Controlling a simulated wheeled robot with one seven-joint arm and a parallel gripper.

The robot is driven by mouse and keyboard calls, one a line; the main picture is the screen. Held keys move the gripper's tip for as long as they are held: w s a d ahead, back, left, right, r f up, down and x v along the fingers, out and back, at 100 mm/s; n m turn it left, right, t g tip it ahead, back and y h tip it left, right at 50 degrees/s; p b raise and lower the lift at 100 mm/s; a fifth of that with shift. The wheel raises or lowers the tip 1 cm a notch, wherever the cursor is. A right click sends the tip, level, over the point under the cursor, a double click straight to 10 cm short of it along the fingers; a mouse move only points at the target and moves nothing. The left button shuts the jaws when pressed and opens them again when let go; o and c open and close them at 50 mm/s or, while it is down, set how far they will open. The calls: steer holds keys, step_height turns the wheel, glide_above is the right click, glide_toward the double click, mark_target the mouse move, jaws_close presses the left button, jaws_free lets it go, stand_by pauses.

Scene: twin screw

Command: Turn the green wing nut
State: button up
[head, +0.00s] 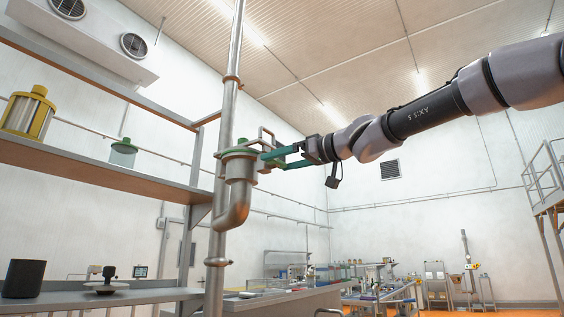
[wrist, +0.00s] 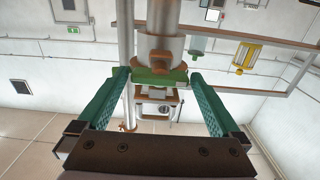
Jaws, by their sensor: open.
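The green wing nut (head: 240,151) sits on top of the metal pipe elbow (head: 236,200), beside the tall vertical pipe in the head view. In the wrist view the green wing nut (wrist: 160,77) shows as a wide green bar across the end of the pipe fitting. My gripper (head: 267,157) reaches in from the right, with its two green fingers apart. In the wrist view my gripper (wrist: 159,74) has one fingertip on each side of the green bar, with nothing clamped. Whether a fingertip touches the nut I cannot tell.
A vertical pipe (head: 227,100) stands right behind the fitting. A metal bracket (head: 267,134) rises next to my fingers. Shelves (head: 100,170) at left hold a yellow-framed canister (head: 27,112) and a green-lidded jar (head: 123,154).

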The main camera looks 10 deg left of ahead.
steer(key=c, duration=1.1)
steer(key=shift+c, duration=0.2)
